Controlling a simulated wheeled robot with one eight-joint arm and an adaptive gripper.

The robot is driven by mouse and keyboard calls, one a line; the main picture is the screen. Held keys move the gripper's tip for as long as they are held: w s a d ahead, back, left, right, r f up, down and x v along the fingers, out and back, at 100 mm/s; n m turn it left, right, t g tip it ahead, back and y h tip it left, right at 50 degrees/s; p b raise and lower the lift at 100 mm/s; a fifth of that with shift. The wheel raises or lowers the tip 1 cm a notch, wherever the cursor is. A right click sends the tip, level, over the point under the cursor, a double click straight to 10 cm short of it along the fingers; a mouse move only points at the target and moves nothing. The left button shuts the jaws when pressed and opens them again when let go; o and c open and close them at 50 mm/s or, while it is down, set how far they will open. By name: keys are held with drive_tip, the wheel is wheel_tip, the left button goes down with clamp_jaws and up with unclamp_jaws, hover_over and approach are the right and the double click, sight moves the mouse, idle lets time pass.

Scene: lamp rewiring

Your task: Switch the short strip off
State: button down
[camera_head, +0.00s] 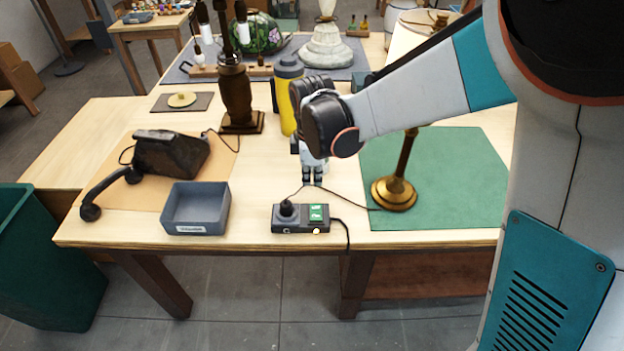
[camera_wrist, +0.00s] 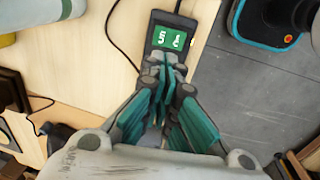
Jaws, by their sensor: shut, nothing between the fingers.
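The short strip (camera_head: 291,226) is a small dark block near the front edge of the table. A black plug (camera_head: 286,208) sits on its left half and a green panel (camera_head: 317,212) with white marks on its right half. A small pale dot shows on its front face below the panel. My gripper (camera_head: 313,182) is shut and empty, pointing down just behind the strip. In the wrist view my gripper (camera_wrist: 164,68) has its fingertips close by the green panel (camera_wrist: 168,38), overlapping the strip; whether they touch cannot be told. The switch's position is not clear.
A grey-blue bin (camera_head: 196,222) stands left of the strip. A brass lamp stem (camera_head: 396,190) stands on the green mat (camera_head: 455,185) at right. A yellow bottle (camera_head: 284,100) is behind my gripper. A black cord (camera_head: 347,232) hangs over the table edge.

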sight(312, 211)
drive_tip(key=f+b, duration=0.1)
drive_tip(key=f, duration=0.2)
drive_tip(key=w+f+b, duration=0.1)
drive_tip(key=f, duration=0.3)
drive_tip(key=f+b, duration=0.1)
drive_tip(key=f, duration=0.3)
drive_tip(key=shift+w+f, duration=0.15)
drive_tip(key=shift+w, duration=0.05)
drive_tip(key=shift+w+f+b, duration=0.15)
drive_tip(key=shift+f+b, duration=0.25)
drive_tip(key=shift+b, duration=0.1)
drive_tip(key=shift+r, duration=0.1)
drive_tip(key=shift+s+r, duration=0.15)
drive_tip(key=shift+s, duration=0.6)
drive_tip(key=shift+r, duration=0.1)
wheel_tip(312, 211, up, 14)
drive_tip(key=w+p, duration=0.1)
drive_tip(key=p, duration=0.4)
drive_tip(key=shift+w, duration=0.35)
